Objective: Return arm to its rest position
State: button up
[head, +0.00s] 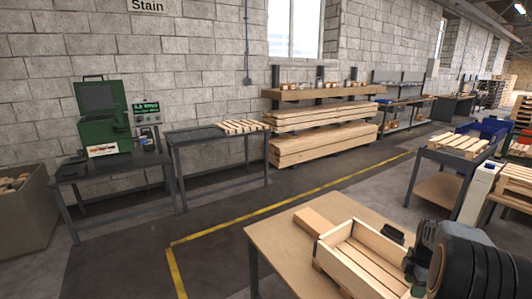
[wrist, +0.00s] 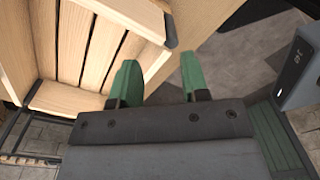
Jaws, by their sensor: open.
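My gripper (wrist: 158,80) shows in the wrist view with its two green fingers spread apart and nothing between them. A slatted wooden crate (wrist: 75,45) lies beyond and to the left of the fingers in that view. The left finger overlaps the crate's edge in the picture; I cannot tell whether it touches. In the head view, the same kind of open wooden crate (head: 338,238) sits on the near table, with part of my dark arm at its right end. The fingers are hidden in the head view.
The near wooden table (head: 277,238) also bears a wood block (head: 315,222). A green machine (head: 103,118) stands on a dark bench at the left. A slatted pallet (head: 240,127) lies on another bench. The floor inside the yellow line (head: 240,224) is clear.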

jog(key=s+a+r+m+t, duration=0.1)
jog(key=s+a+r+m, duration=0.2)
jog(key=a, duration=0.6)
jog(key=s+a+r+m+t, duration=0.1)
jog(key=s+a+r+m, duration=0.2)
jog(key=s+a+m, duration=0.3)
jog(key=s+a+r+m+t, duration=0.2)
jog(key=s+a+r+m, duration=0.2)
jog(key=a, duration=0.8)
jog(key=shift+s+a+m+p, duration=0.25)
jog(key=shift+s+m, duration=0.3)
jog(key=shift+m, duration=0.35)
jog(key=shift+d+r, duration=0.1)
